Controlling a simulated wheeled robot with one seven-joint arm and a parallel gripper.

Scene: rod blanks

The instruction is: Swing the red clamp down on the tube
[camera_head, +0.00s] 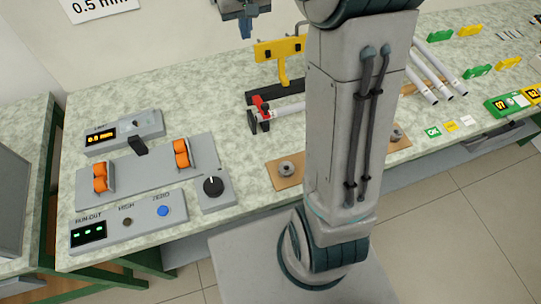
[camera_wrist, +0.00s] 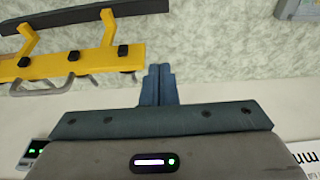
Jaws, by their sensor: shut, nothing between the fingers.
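The red clamp (camera_head: 261,106) sits at the left end of a black fixture on the bench in the head view. It looks tilted, and I cannot tell whether it touches the tube. The pale tube (camera_head: 290,109) lies beside it and runs right, its far part hidden behind my arm. My gripper (camera_head: 246,30) is high at the top of the head view, above and behind the clamp, apart from it. In the wrist view the two blue fingers (camera_wrist: 157,84) are together with nothing between them. Neither the clamp nor the tube is recognisable there.
A yellow bracket (camera_head: 279,52) on a black base stands behind the clamp; it shows at the wrist view's left (camera_wrist: 75,62). A panel with orange rollers (camera_head: 182,153) and a run-out box (camera_head: 126,223) are at left. Several white tubes (camera_head: 438,82) lie right.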

